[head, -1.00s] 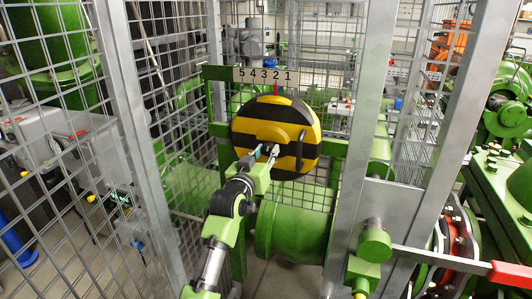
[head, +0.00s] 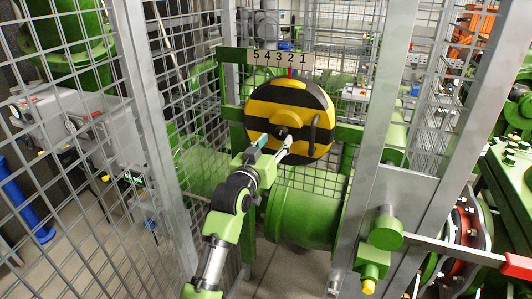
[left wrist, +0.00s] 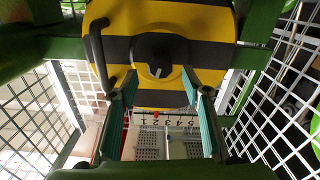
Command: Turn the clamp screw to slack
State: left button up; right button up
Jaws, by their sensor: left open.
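A black curved handle (head: 314,133) is on the disc's right side. A red pointer (head: 290,72) stands near 2 on the scale plate (head: 270,57). My left gripper (head: 274,147) is open in front of the disc's middle. In the left wrist view its fingers (left wrist: 158,97) stand apart, with the knob beyond and between them, untouched. My right gripper is not seen.
Grey fence posts (head: 158,130) and mesh stand left of my arm, and another post (head: 385,120) stands to the right. A green block (head: 386,233) and a red-ended bar (head: 470,252) are at right. A green pipe (head: 308,213) lies under the disc.

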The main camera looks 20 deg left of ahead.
pick_arm(q)
jog(key=s, duration=0.7)
jog(key=shift+s+a, duration=0.15)
jog(key=shift+s, duration=0.15)
